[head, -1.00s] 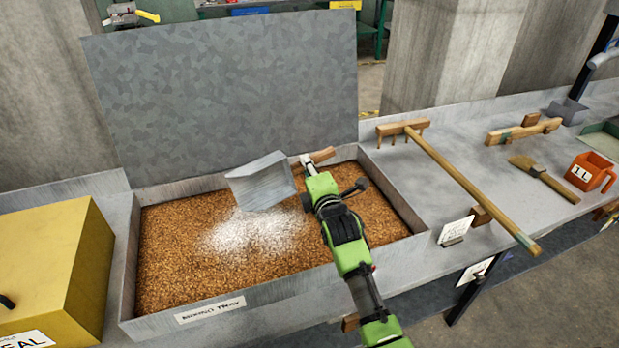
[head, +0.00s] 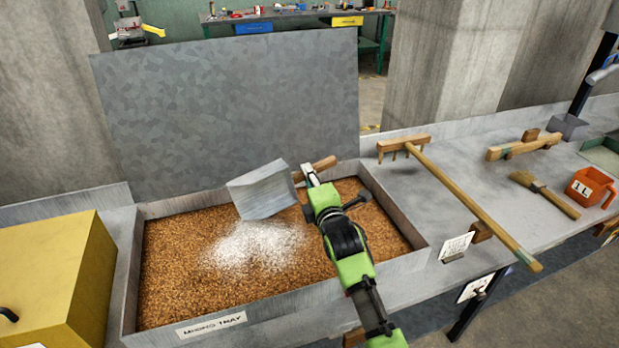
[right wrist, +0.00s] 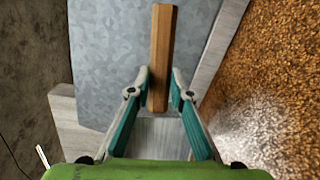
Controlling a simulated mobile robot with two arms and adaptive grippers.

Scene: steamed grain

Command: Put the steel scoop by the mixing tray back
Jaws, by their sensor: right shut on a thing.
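The steel scoop (head: 264,192) has a grey metal pan and a wooden handle (head: 319,167). It is held above the mixing tray (head: 375,171), near its back side. My right gripper (head: 309,175) is shut on the scoop's handle. In the right wrist view, the wooden handle (right wrist: 160,60) lies between the two fingertips of the right gripper (right wrist: 160,92). The tray holds brown grain with a patch of white powder (head: 258,245) below the scoop. My left gripper is not in view.
A tall grey panel (head: 235,105) stands behind the tray. A yellow box (head: 55,270) is at the left. On the bench to the right lie a wooden rake (head: 465,200), a brush (head: 545,192) and an orange jug (head: 588,187). A small sign (head: 457,246) stands by the tray.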

